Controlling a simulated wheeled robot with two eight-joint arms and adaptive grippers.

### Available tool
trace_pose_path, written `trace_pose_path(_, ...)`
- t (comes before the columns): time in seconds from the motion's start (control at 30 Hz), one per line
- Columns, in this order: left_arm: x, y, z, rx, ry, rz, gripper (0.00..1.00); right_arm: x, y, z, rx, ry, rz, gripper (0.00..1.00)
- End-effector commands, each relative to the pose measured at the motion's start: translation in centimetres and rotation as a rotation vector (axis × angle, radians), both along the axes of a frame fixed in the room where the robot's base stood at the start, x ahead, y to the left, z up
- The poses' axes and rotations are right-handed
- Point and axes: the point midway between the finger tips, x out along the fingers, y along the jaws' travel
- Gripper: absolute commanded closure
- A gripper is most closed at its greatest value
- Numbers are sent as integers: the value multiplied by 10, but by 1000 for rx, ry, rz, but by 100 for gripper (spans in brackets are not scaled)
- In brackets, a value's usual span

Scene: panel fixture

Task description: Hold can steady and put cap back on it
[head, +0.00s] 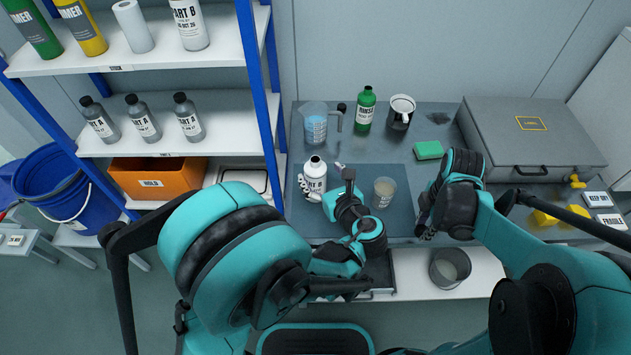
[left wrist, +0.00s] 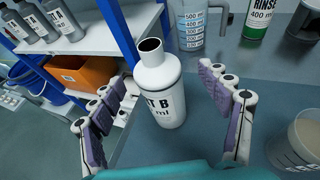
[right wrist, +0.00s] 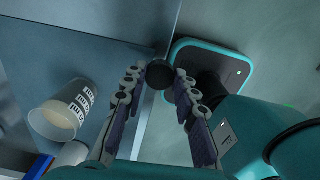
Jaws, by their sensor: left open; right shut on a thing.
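The can is a white bottle marked PART B (head: 314,178), upright at the left of the work mat with its dark neck uncapped. In the left wrist view, the can (left wrist: 160,92) stands between the spread fingers of my left gripper (left wrist: 165,80). The fingers are open, with visible gaps on both sides. In the head view my left gripper (head: 322,180) is at the can. My right gripper (right wrist: 159,78) is shut on the black cap (right wrist: 159,73), held at its fingertips. In the head view my right gripper (head: 427,228) is right of the mat, and the cap is hidden.
A beaker of beige liquid (head: 384,192) stands on the mat (head: 398,215) between the grippers. A grey case (head: 530,135) is at right.

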Motion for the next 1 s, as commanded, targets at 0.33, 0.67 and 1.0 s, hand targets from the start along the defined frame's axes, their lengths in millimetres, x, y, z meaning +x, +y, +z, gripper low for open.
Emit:
trace_pose_path(0.33, 30, 16, -13, 0, 0, 0, 23, 0, 0, -15, 0, 0, 0, 80)
trace_pose_path(0.67, 29, 16, -13, 0, 0, 0, 34, 0, 0, -14, 0, 0, 0, 80)
trace_pose_path(1.0, 29, 16, -12, 0, 0, 0, 100, 0, 0, -14, 0, 0, 0, 80)
